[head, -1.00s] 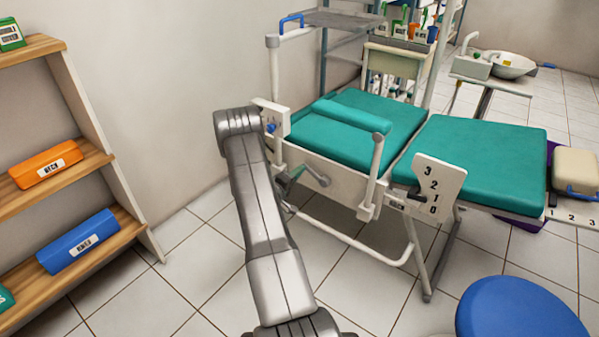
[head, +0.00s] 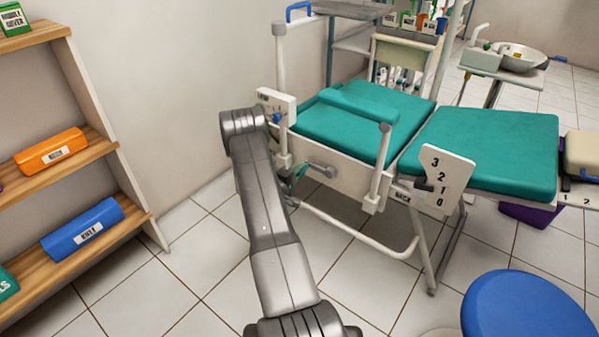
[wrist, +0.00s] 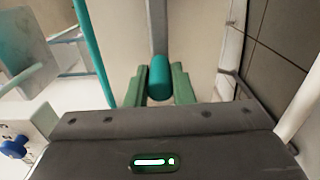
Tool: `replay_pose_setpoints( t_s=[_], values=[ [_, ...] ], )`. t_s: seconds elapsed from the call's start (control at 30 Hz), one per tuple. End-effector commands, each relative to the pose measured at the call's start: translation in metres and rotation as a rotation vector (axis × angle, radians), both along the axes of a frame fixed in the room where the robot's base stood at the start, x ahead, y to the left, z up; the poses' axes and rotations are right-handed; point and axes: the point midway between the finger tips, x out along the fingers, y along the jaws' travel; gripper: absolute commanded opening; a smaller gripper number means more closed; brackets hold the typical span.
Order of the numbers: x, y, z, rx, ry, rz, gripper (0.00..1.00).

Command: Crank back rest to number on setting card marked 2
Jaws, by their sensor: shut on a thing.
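In the wrist view, the green fingers of my gripper (wrist: 158,70) sit on either side of a teal cylindrical grip (wrist: 160,82) on a grey bar and are shut on it. In the head view, my arm partly hides the gripper at the chair's left side, near a grey crank arm (head: 320,170). The back rest (head: 365,122) is a teal pad with a bolster, lying low.
A white panel with a blue knob (head: 276,117) stands beside my forearm and also shows in the wrist view (wrist: 15,147). A white post (head: 379,168) rises at the chair's side. A blue stool (head: 528,312) is front right. Shelves (head: 75,165) stand left. Tiled floor is open between.

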Motion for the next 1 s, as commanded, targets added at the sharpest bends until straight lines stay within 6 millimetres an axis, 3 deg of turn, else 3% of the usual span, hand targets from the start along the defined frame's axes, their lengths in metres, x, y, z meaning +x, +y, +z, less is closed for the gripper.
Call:
replay_pose_setpoints(
  t_s=[0.2, 0.23, 0.33, 0.73, 1.0],
  values=[
    [-0.002, -0.001, -0.002, 0.002, 0.004, -0.002, 0.00],
    [-0.002, -0.001, -0.002, 0.002, 0.004, -0.002, 0.23],
    [-0.001, -0.001, -0.002, 0.001, 0.003, -0.002, 0.43],
    [-0.007, 0.004, 0.000, 0.000, 0.002, 0.000, 0.43],
    [-0.050, 0.037, 0.002, -0.002, 0.004, 0.004, 0.43]
  ],
)
